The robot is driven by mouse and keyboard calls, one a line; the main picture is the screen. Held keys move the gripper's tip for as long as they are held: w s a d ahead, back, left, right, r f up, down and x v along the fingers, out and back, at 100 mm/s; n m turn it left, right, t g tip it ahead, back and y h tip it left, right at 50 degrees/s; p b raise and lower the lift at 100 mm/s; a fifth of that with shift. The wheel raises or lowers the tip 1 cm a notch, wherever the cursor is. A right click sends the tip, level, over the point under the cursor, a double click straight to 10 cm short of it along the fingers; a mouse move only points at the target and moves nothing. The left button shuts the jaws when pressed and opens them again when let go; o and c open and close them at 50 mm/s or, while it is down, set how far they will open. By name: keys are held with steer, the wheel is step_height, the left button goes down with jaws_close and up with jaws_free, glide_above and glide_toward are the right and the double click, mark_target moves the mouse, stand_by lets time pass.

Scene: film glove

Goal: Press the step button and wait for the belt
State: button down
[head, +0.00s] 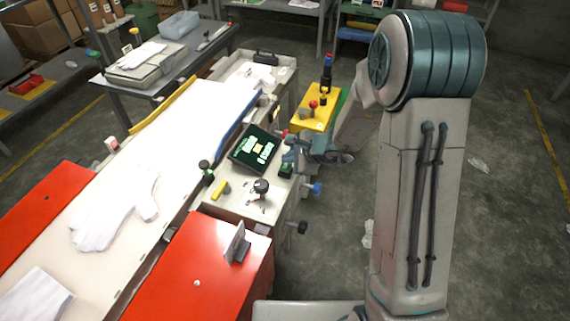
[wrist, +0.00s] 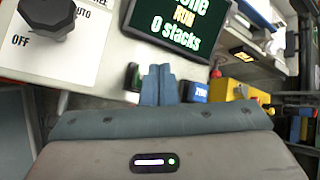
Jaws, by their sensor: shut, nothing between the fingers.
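My gripper (head: 290,141) is shut and empty at the right edge of the control console (head: 228,200). In the wrist view its closed fingers (wrist: 160,78) point at the console edge just below the screen. A green and black button (wrist: 132,76) is just left of the fingertips. A blue block with white lettering (wrist: 195,92) is just right of them. I cannot read the lettering or tell whether the fingers touch either one. The pale belt (head: 165,140) carries white gloves (head: 100,222).
A black knob (wrist: 48,15) marked OFF and AUTO sits on the console. A yellow box (head: 318,107) with a red button (head: 313,104) stands beyond my gripper. Red covers (head: 205,270) flank the belt. The floor right of my arm is mostly clear.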

mark_target(289, 167)
steer(key=shift+r+p, duration=1.65)
steer(key=shift+r, duration=1)
steer(key=s+d+r+n+g, duration=0.2)
steer(key=s+r+n, duration=0.75)
steer(key=s, duration=0.25)
steer(key=s+d+r+n+h, duration=0.5)
steer(key=s+d+n+h, duration=0.2)
steer(key=s+d, duration=0.5)
steer(key=shift+s+d+g, duration=0.25)
steer(key=shift+s+g, duration=0.05)
steer(key=shift+s, duration=0.05)
stand_by(1.3)
